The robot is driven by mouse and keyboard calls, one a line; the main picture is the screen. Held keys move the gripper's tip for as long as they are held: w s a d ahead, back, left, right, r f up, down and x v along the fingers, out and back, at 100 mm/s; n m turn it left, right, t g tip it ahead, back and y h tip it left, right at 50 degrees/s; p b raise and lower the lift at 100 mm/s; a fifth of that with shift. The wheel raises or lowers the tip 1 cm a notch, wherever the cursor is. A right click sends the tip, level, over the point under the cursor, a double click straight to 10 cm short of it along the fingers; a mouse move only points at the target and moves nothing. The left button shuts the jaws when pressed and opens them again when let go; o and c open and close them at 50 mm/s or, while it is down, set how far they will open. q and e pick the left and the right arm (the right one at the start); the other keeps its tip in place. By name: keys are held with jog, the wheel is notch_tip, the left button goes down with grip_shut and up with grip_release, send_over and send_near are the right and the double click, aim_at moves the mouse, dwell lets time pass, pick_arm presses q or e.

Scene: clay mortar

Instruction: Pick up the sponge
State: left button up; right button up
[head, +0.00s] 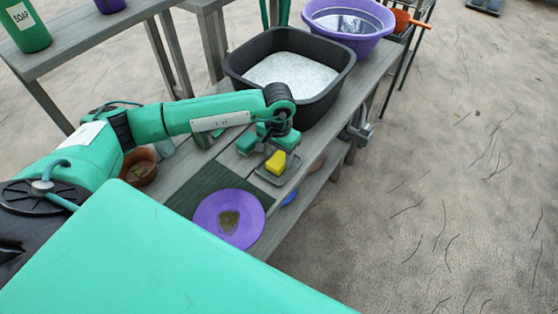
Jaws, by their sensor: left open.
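The sponge (276,161) is a small yellow block on a grey-green dish (262,176) on the wooden bench. My left arm reaches across from the left. My left gripper (267,144) is open above and just behind the sponge in the picture, with its green fingers spread to either side. Part of the sponge's top end is close to the right finger; I cannot tell whether they touch. My right gripper is not in view.
A purple plate (212,217) with a brown stain lies on a dark green mat (182,207). A black tub (236,74) of suds and a purple basin (368,46) stand farther back. A brown pot (141,176) and soap bottle (22,32) are left. Ground at right is clear.

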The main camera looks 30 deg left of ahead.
aim_at(278, 160)
pick_arm(q)
jog(key=shift+f, duration=1.65)
jog(key=c, duration=0.7)
jog(key=shift+c, duration=0.2)
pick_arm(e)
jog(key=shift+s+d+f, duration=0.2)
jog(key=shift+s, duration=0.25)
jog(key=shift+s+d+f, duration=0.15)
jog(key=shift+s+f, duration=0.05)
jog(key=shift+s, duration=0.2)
pick_arm(q)
jog(key=shift+r, duration=0.1)
